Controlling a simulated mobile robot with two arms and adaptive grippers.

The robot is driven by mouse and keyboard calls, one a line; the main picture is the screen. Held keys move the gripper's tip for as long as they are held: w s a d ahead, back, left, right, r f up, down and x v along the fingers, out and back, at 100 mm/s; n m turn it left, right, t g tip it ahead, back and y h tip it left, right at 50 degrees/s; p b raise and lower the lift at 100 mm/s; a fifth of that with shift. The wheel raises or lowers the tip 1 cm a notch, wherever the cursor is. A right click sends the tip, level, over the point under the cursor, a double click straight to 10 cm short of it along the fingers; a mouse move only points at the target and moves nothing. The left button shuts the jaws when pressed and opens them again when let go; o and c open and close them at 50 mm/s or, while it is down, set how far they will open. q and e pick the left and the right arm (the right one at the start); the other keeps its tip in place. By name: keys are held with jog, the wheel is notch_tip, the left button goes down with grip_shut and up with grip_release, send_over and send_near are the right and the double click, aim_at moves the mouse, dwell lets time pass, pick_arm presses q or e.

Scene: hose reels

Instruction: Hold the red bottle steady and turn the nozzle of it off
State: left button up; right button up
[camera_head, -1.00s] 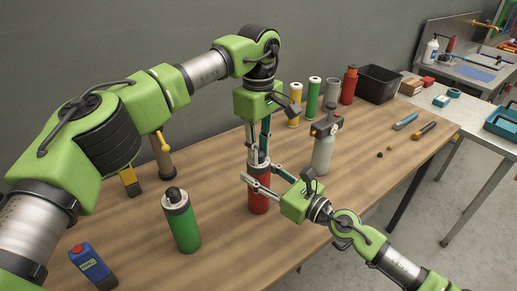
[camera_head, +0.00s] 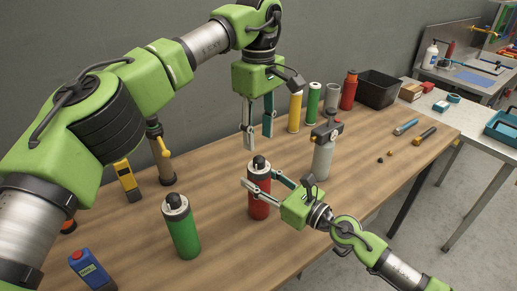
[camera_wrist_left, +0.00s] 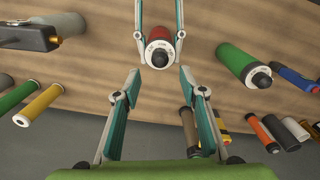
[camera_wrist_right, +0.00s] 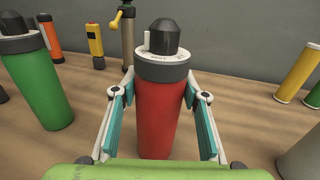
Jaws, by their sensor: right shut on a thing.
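The red bottle (camera_head: 259,202) stands upright on the wooden table, with a dark collar, a white marked ring and a black nozzle (camera_head: 259,163) on top. My right gripper (camera_head: 257,187) is shut on the red bottle's body, one finger on each side; the right wrist view shows the bottle (camera_wrist_right: 163,110) between the fingers and the nozzle (camera_wrist_right: 164,38) above. My left gripper (camera_head: 258,138) is open and empty above the nozzle, pointing down. In the left wrist view the nozzle (camera_wrist_left: 159,58) lies between and beyond its fingers, untouched.
A green bottle (camera_head: 184,230) stands to the left and a grey bottle with a dark head (camera_head: 322,155) to the right. Yellow, green and red cylinders stand behind, beside a black bin (camera_head: 378,86). A blue container (camera_head: 92,269) is at front left.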

aim_at(258, 157)
pick_arm(q)
jog(key=shift+r, duration=2.7)
pick_arm(e)
jog(key=o, duration=1.4)
